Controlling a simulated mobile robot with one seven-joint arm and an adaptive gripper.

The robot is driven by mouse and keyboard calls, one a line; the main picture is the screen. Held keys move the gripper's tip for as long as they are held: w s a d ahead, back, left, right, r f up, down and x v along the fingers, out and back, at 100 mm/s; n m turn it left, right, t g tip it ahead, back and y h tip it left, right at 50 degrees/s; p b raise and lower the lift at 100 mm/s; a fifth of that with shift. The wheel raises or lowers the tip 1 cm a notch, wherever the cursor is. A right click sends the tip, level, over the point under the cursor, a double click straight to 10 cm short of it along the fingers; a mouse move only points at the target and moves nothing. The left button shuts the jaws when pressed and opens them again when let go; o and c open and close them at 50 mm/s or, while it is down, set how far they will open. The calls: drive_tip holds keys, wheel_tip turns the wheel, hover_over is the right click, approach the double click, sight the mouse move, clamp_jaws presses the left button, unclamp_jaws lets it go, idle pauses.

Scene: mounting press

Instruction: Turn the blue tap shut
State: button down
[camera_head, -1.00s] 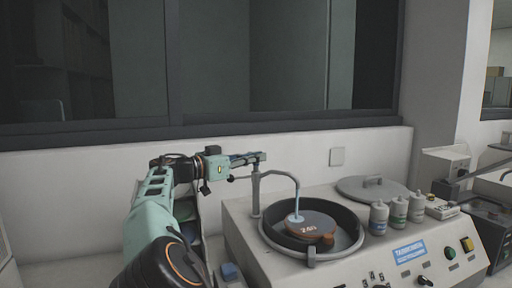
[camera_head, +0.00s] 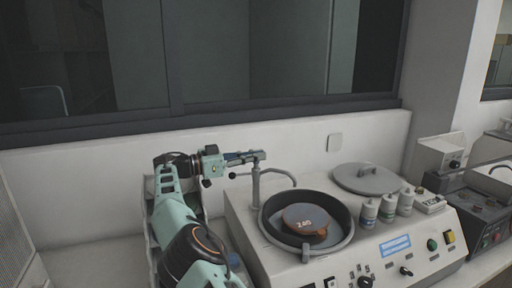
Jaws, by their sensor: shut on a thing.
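The tap's grey metal post (camera_head: 256,192) stands at the back left of the round bowl (camera_head: 268,226), with a curved spout (camera_head: 283,173) reaching right over it. My gripper (camera_head: 256,156) is at the top of the post, shut on the blue tap. The fingers hide most of the tap's handle, so its exact angle is unclear. No water stream shows under the spout. A brown disc (camera_head: 306,219) marked with a number lies in the bowl.
The grey machine has a control panel (camera_head: 398,247) in front, a round lid (camera_head: 367,178) at the back and several small bottles (camera_head: 387,208) on the right. The wall and dark window stand close behind my gripper.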

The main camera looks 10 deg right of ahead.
drive_tip(key=shift+r+g+p, duration=0.1)
drive_tip(key=shift+g+p, duration=0.2)
drive_tip(key=shift+p, duration=0.15)
drive_tip(key=c, duration=2.1)
unclamp_jaws()
drive_tip(key=shift+f+b, duration=0.2)
drive_tip(key=shift+b, duration=0.45)
drive_tip(key=shift+f+b, duration=0.1)
drive_tip(key=shift+b, duration=0.45)
drive_tip(key=shift+t+b, duration=0.6)
drive_tip(key=shift+b, duration=0.5)
drive_tip(key=n+t+y+b, duration=0.1)
drive_tip(key=n+t+b, duration=0.1)
drive_tip(key=b, duration=0.6)
drive_tip(key=n+t+y+b, duration=0.1)
drive_tip(key=t+b, duration=0.1)
drive_tip(key=b, duration=0.3)
drive_tip(key=shift+t, duration=0.3)
